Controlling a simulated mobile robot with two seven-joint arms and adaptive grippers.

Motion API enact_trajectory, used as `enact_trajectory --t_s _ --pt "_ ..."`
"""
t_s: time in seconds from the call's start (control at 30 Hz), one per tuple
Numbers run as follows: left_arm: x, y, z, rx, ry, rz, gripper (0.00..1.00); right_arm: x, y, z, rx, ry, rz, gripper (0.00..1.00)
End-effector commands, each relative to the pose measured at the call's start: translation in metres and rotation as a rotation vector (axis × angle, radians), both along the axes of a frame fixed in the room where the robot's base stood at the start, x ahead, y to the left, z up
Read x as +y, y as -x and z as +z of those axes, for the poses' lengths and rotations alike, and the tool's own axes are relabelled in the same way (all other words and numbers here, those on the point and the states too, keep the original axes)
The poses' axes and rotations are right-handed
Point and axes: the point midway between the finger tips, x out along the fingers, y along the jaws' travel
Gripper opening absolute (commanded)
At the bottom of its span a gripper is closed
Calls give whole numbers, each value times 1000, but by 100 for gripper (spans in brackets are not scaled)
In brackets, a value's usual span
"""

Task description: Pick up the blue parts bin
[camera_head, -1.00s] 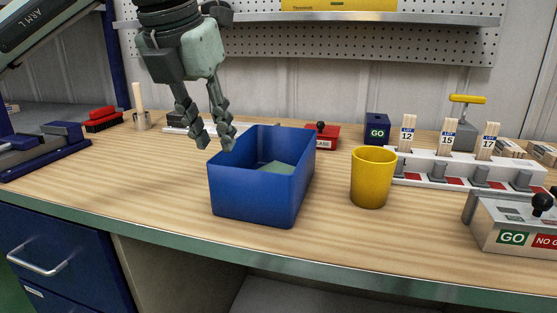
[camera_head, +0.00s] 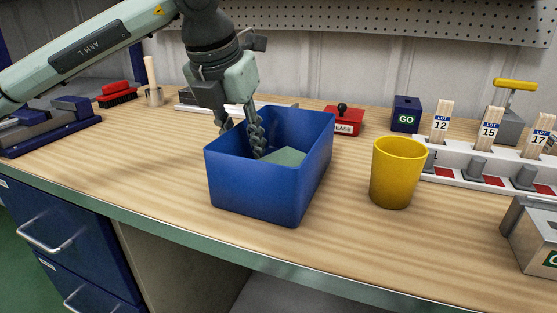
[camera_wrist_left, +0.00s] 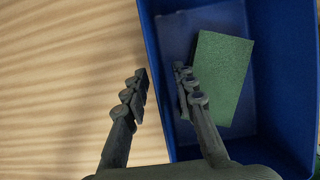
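The blue parts bin (camera_head: 262,188) stands upright on the wooden bench, open at the top, with a flat green piece (camera_head: 287,156) inside. My left gripper (camera_head: 241,138) is open and straddles the bin's left wall from above. One finger is inside the bin; the other is outside, its tip hidden behind the wall in the head view. In the left wrist view the gripper (camera_wrist_left: 160,90) shows the bin's wall (camera_wrist_left: 152,50) between its spread fingers, with no grip visible. The green piece (camera_wrist_left: 222,75) lies beside the inner finger. My right gripper is not in view.
A yellow cup (camera_head: 397,178) stands close to the bin's right. A red block (camera_head: 344,121) and a blue GO box (camera_head: 406,114) are behind. A white rack with LOT sticks (camera_head: 480,165) is at right. The bench (camera_head: 150,180) is clear left of the bin.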

Motion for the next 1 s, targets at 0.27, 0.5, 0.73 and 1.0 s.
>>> enact_trajectory --t_s 0.27,0.5,0.73,1.0 --pt "-1 -3 -9 -1 0 0 27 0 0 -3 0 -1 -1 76" --pt "-1 -3 -9 0 0 0 6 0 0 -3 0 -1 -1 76" --pt "-1 -3 -9 0 0 0 0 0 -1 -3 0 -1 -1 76" --pt "-1 -3 -8 -2 1 0 0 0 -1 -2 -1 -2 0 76"
